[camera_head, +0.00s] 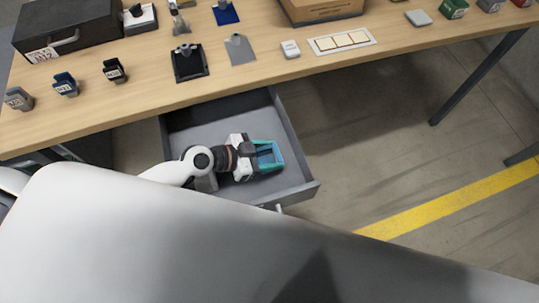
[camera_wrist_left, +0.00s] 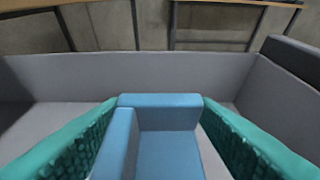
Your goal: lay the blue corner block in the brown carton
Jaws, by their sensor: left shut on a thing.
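The blue corner block (camera_wrist_left: 165,110) is L-shaped, with raised walls, and fills the space between the teal fingers in the left wrist view. In the head view the block (camera_head: 266,156) shows only in part between the fingers. My left gripper (camera_head: 272,154) is inside the open grey drawer (camera_head: 303,173), shut on the block. Whether the block touches the drawer floor I cannot tell. The brown carton (camera_head: 318,12) stands on the table at the top edge, partly cut off by the frame. My right gripper is not in view.
The wooden table (camera_head: 365,62) overhangs behind the drawer. On it are a black case (camera_head: 65,28), a black tray (camera_head: 189,64), a grey plate (camera_head: 240,50), a white box (camera_head: 290,49) and a framed panel (camera_head: 341,41). Drawer walls surround my gripper.

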